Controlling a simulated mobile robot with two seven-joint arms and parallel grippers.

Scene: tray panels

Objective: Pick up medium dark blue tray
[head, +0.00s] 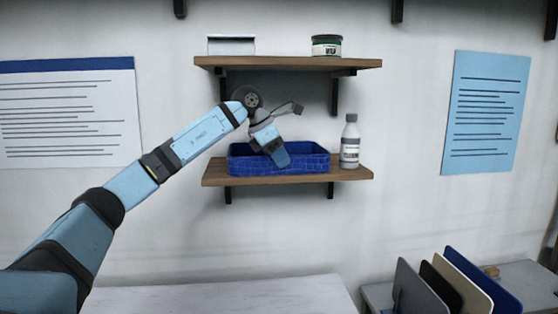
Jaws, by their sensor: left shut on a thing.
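The dark blue tray (306,165) sits on the lower wooden wall shelf in the head view. It is rectangular with a raised rim and a patterned front wall. My left arm reaches in from the left, and my left gripper (281,159) points down at the tray's left half, over its front wall. The gripper is shut on the tray; its fingertips are small and hard to make out here. The gripper hides part of the tray's inside and rim. My right gripper is not in view.
A white bottle (350,142) stands close to the tray's right end on the lower shelf (222,181). Upright panels (482,283) stand at lower right. A pale table (220,296) is below.

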